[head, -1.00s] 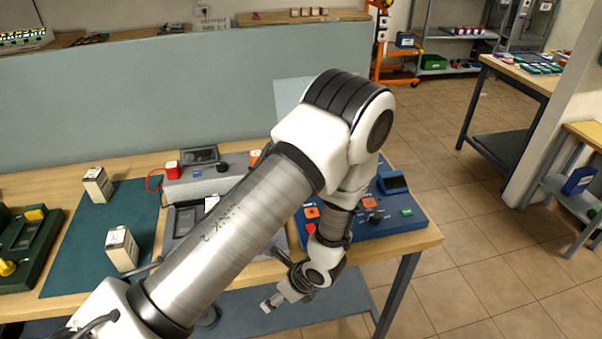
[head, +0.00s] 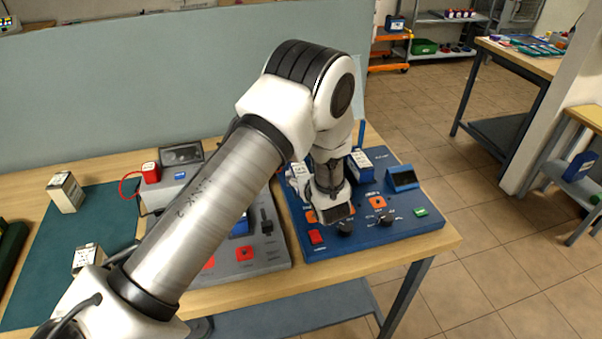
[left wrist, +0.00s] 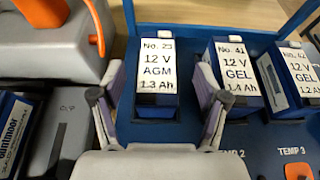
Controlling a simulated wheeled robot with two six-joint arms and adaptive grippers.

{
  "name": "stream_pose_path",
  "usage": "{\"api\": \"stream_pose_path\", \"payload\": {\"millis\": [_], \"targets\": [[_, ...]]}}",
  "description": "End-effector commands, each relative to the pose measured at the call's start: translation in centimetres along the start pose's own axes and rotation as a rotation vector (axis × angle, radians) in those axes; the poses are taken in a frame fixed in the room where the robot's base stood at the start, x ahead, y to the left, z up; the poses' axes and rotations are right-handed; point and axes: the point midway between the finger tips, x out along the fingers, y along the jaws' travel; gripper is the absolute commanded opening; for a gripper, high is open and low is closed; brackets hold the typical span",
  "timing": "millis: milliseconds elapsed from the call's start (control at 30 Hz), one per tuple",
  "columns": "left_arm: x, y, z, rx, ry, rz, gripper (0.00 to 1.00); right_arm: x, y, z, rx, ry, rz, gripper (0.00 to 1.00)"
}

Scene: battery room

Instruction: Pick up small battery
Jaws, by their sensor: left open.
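In the left wrist view a small blue battery (left wrist: 156,72) with a white label reading No. 23, 12 V AGM, 1.3 Ah stands in a blue holder. My left gripper (left wrist: 158,97) is open, with one finger at each side of this battery. I cannot tell whether the fingers touch it. To its right stand a 12 V GEL battery marked No. 41 (left wrist: 236,73) and one marked No. 42 (left wrist: 290,77). In the head view my left gripper (head: 299,181) is over the blue station (head: 345,240), partly hidden by its wrist. My right gripper is not in view.
A grey station (head: 262,262) with a blue battery lies left of the blue one. A green mat (head: 35,260) with two pale boxes (head: 66,192) is at the left. The blue station carries knobs and a small screen (head: 402,178). A grey-green panel (head: 170,95) stands behind the bench.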

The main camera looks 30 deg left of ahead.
Motion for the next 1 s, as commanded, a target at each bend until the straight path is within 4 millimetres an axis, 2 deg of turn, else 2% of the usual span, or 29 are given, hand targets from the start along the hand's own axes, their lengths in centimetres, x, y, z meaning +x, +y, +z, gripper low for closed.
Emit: {"api": "stream_pose_path", "payload": {"millis": [33, 133, 367, 567, 600, 1000], "targets": [[0.8, 0.3, 0.5, -0.003, 0.003, 0.005, 0.74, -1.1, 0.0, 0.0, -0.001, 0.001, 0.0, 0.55], [2.3, 0.2, 0.2, -0.001, 0.002, 0.003, 0.74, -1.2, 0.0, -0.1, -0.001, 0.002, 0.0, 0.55], [2.7, 0.1, 0.1, -0.001, 0.001, 0.001, 0.74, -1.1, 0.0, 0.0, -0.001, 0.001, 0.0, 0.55], [2.7, 0.1, 0.0, -0.001, 0.002, 0.001, 0.07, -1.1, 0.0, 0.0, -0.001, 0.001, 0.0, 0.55], [2.7, 0.2, 0.0, -0.001, 0.002, 0.002, 0.0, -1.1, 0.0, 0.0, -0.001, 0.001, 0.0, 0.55], [2.5, 0.2, 0.5, -0.001, 0.003, 0.003, 0.0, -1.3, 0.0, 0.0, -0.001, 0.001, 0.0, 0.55]]}}
